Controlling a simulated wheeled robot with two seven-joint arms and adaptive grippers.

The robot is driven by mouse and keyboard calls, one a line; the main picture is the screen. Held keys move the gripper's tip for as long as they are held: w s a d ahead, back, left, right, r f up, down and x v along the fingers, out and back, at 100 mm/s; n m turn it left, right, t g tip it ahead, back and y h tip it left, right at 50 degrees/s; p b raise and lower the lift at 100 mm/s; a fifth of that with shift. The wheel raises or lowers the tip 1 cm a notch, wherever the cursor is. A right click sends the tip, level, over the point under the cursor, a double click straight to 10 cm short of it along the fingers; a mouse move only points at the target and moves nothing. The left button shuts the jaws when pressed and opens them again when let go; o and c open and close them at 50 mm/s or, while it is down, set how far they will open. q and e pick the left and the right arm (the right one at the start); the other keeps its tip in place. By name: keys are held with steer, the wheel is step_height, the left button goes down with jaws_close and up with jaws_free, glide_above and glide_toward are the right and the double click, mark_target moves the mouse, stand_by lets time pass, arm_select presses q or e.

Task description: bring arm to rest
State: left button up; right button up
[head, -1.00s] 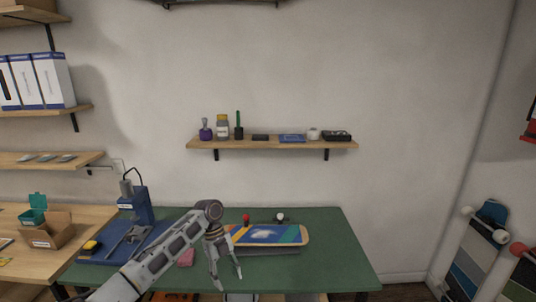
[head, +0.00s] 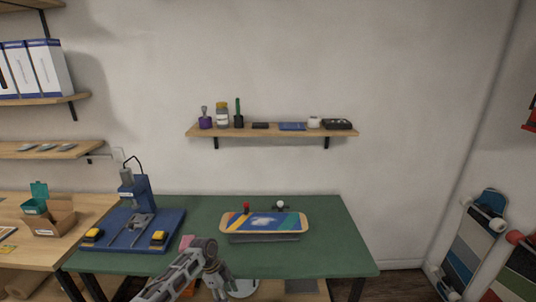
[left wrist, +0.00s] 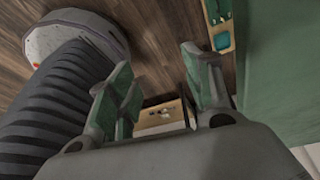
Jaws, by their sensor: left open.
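My left arm comes in from the bottom of the head view, low at the front edge of the green workbench (head: 325,250). Its gripper is mostly out of sight there, below the arm's bent joint. In the left wrist view my left gripper (left wrist: 165,90) is open, its two fingers well apart with nothing between them. It points down past the bench edge toward the wooden floor (left wrist: 165,45). My right gripper is in neither view.
A colourful skateboard deck (head: 264,222) rests on a stand on the bench, with a blue press fixture (head: 130,230) to its left. A wall shelf (head: 270,132) holds bottles and small boxes. Skateboards (head: 478,245) lean at the right wall. The bench's right side is clear.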

arm_select(q)
steer(key=s+a+f+n+t+y, duration=0.1)
steer(key=s+a+f+n, duration=0.25)
steer(key=s+f, duration=0.45)
steer(key=s+a+f+n, duration=0.2)
steer(key=s+f+n, duration=0.25)
steer(key=f, duration=0.75)
steer(key=s+a+f+n+t+y, duration=0.1)
steer(key=s+a+f+n, duration=0.2)
steer(key=s+f, duration=0.55)
steer(key=s+a+f+n, duration=0.1)
steer(key=s+f, duration=0.3)
steer(key=s, duration=0.6)
steer(key=s+a+f+n+y, duration=0.1)
steer(key=s+f+n, duration=0.2)
steer(key=s, duration=0.8)
steer(key=s+a+f+n, duration=0.1)
steer(key=s+f+n, duration=0.1)
steer(key=s+f, duration=0.4)
steer(key=s, duration=0.4)
steer(key=shift+s+a+n+t+y, duration=0.3)
steer(key=shift+n, duration=0.1)
